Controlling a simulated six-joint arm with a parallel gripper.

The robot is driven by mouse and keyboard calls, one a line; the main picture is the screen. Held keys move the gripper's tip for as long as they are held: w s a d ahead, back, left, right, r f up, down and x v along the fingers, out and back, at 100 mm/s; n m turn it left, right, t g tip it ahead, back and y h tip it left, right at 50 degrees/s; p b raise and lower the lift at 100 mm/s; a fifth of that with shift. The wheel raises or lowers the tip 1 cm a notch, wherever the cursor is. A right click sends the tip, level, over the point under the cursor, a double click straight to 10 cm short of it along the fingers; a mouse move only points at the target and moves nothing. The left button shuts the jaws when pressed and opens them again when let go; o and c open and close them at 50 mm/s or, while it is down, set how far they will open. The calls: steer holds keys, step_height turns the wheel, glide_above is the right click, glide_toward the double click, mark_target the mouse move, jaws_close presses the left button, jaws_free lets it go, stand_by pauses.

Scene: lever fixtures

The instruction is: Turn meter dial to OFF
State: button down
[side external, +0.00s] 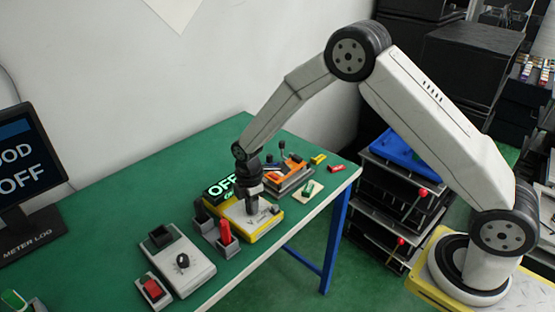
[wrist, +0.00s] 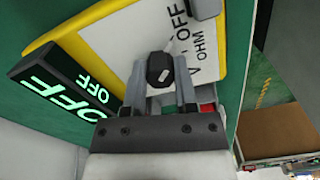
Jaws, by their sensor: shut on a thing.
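The meter (side external: 262,234) has a white face and yellow rim and lies on the green table. In the wrist view its face (wrist: 112,52) carries the labels OFF, V and OHM. Its black display (wrist: 62,82) reads OFF in green. The black dial (wrist: 159,68) has a pale mark and sits between my fingers. My gripper (side external: 252,211) points down onto the meter. In the wrist view my gripper (wrist: 160,86) is shut on the dial, one finger at each side. The side view hides the dial behind the gripper.
A monitor (side external: 25,185) at the left shows OFF. The back-left tabletop is clear.

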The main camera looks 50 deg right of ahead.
steer(key=shift+c, duration=2)
jaws_free()
steer(key=shift+r, duration=3.9)
steer(key=shift+s+d+r+m, duration=0.25)
steer(key=shift+s+r+m, duration=0.1)
steer(key=shift+s+m, duration=0.05)
steer(key=s+d+r+m+t, duration=0.1)
steer(key=s+d+r+m, duration=0.1)
steer(key=s+m, duration=0.5)
steer(key=s+d+r+m+t, duration=0.1)
steer(key=s+d+r+m, duration=0.1)
steer(key=s+m, duration=0.5)
steer(key=s+d, duration=0.1)
steer(key=s, duration=0.4)
steer(key=shift+s+d+r+t, duration=0.2)
steer(key=shift+s+d+t, duration=0.1)
steer(key=shift+d, duration=0.1)
